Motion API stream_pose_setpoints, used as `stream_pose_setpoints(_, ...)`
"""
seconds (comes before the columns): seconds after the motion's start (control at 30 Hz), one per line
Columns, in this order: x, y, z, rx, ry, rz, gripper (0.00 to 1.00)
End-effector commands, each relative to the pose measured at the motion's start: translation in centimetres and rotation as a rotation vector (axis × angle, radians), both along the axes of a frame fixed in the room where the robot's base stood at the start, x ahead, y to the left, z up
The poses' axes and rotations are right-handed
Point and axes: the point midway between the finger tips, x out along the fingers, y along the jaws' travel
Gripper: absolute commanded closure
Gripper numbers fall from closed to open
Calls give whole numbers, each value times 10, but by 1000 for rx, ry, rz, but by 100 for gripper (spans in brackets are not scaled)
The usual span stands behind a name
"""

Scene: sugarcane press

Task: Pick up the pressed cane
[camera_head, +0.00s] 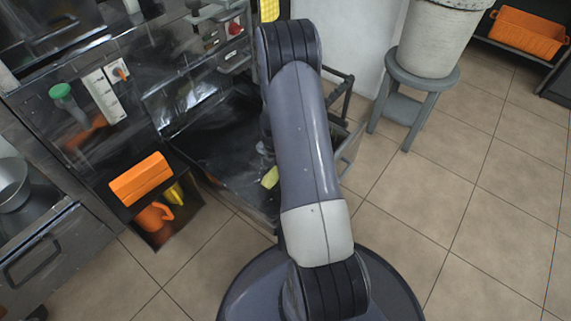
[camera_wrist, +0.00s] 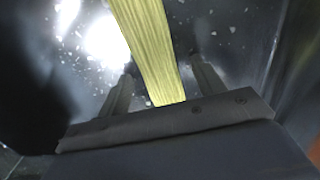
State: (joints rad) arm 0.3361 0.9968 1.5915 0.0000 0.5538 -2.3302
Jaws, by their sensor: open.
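The pressed cane (camera_wrist: 148,42) is a flat, fibrous, yellow-green strip in the wrist view. It runs from the top edge down to the gripper's palm, between the two fingers. My gripper (camera_wrist: 163,72) is open, with one finger on each side of the cane and a gap visible on both sides. In the head view, a short yellow end of the cane (camera_head: 270,178) shows just left of my arm, over the dark metal tray (camera_head: 225,155). My arm hides the gripper and the rest of the cane there.
The tray is shiny and strewn with pale bits. A steel press (camera_head: 200,50) with a red button stands behind it. An orange box (camera_head: 141,178) and an orange jug (camera_head: 153,216) are at left. A grey stool (camera_head: 420,82) bears a white bucket (camera_head: 437,38).

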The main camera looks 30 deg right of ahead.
Motion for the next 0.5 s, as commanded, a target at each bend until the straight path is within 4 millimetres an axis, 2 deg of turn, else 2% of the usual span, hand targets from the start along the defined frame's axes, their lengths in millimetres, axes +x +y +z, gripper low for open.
stream_pose_setpoints(0.17, 0, 0, 1, -1, -1, 0, 35)
stream_pose_setpoints(0.5, 0, 0, 1, -1, 0, 0, 63)
